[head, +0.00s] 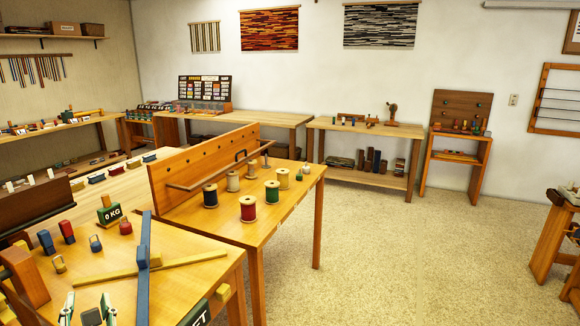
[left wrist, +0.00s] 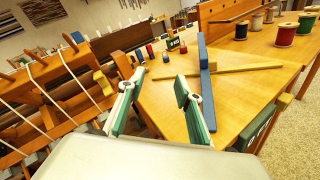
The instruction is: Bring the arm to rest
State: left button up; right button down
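My left gripper (head: 88,310) is at the bottom left of the head view, by the front of the near table (head: 205,245). In the left wrist view its two green-padded fingers (left wrist: 157,100) stand wide apart with nothing between them. A blue bar (head: 143,265) and a yellow bar (head: 185,267) lie crossed on the table beyond the fingers. They also show crossed in the left wrist view, the blue one (left wrist: 202,90) and the yellow one (left wrist: 245,69). My right gripper is not in view.
A green 0 KG weight (head: 110,211) and small red and blue weights stand on the near table. Thread spools (head: 248,208) stand by a wooden board (head: 200,165). A wooden frame with white cords (left wrist: 55,85) is left of the gripper. Open floor (head: 400,260) lies right.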

pick_arm(q)
jog(key=s+d+r+m+t, duration=0.1)
jog(key=d+r+m+t, duration=0.3)
jog(key=m, duration=0.6)
jog(key=d+f+m+t+h, duration=0.4)
jog(key=d+f+m+h, duration=0.65)
jog(key=m, duration=0.65)
jog(key=s+d+f+m+g, duration=0.1)
jog(key=s+f+m+g, duration=0.2)
jog(key=f, duration=0.6)
jog(key=s+d+f+m+g+h, duration=0.1)
jog(key=s+d+f+m+g, duration=0.1)
jog(key=s+f+m+g, duration=0.2)
jog(key=s+d+f+m+g+h, duration=0.1)
jog(key=s+f+m+g, duration=0.2)
jog(key=f, duration=1.3)
jog(key=s+m, duration=0.2)
jog(key=m, duration=0.3)
jog(key=shift+s+d+g, duration=0.3)
jog(key=shift+s+d, duration=0.05)
jog(key=shift+d, duration=0.05)
jog(key=shift+f+h, duration=0.1)
jog(key=shift+h, duration=0.15)
